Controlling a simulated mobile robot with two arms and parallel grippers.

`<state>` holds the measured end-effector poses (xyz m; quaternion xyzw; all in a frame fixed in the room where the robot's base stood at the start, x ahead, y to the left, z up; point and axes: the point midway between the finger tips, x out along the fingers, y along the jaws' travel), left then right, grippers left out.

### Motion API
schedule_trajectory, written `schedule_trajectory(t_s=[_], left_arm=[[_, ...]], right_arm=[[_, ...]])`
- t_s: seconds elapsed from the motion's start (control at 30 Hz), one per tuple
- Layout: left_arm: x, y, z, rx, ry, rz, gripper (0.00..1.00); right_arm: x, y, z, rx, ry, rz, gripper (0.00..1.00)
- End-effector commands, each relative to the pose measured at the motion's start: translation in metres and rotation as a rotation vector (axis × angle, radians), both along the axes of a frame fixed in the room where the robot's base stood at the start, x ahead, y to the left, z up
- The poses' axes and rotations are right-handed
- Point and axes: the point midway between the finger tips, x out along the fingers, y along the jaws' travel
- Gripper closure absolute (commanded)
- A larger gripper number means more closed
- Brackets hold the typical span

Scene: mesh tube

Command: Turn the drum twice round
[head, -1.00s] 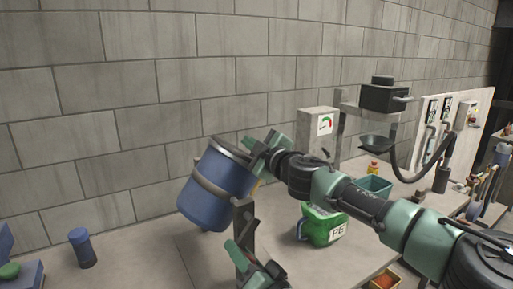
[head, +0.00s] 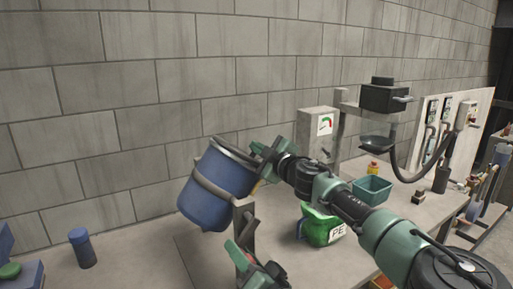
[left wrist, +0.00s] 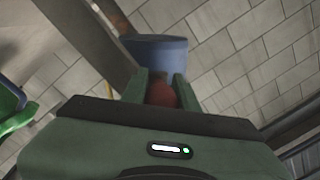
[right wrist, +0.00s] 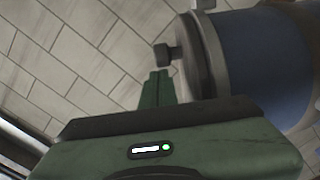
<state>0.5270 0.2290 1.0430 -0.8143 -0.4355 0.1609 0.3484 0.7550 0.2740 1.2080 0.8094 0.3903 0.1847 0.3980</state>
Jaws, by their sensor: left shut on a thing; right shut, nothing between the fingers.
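The blue drum (head: 212,185) is tilted in a grey frame (head: 244,220), its rimmed end turned up to the right. It also shows in the left wrist view (left wrist: 160,52) and the right wrist view (right wrist: 262,60). My left gripper (head: 238,252) is below the drum beside the post, shut on a reddish-brown knob (left wrist: 162,94). My right gripper (head: 268,157) is at the drum's upper end, shut and empty. In the right wrist view its closed fingers (right wrist: 158,80) are just below a dark knob (right wrist: 165,54) on the drum's end; I cannot tell if they touch.
A green container marked PE (head: 320,228) stands right of the frame. A teal bin (head: 372,189) and a gauge box (head: 319,130) are behind my right arm. A dark blue cylinder (head: 82,248) stands at left. The block wall is close behind the drum.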

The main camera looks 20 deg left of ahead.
Motion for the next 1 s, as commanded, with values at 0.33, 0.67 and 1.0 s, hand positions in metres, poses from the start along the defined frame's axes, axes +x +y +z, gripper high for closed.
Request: schedule_trajectory(t_s=[0.33,0.67,1.0], left_arm=[[0.000,0.001,0.001,0.004,-0.003,0.001,1.00],[0.000,0.000,0.000,0.002,0.000,0.000,0.50],[0.004,-0.003,-0.007,-0.045,-0.060,-0.002,0.50]], right_arm=[[0.008,-0.005,-0.009,0.026,0.034,-0.003,1.00],[0.008,-0.006,-0.009,0.025,0.034,-0.004,1.00],[0.008,-0.005,-0.020,0.025,0.033,-0.002,1.00]])
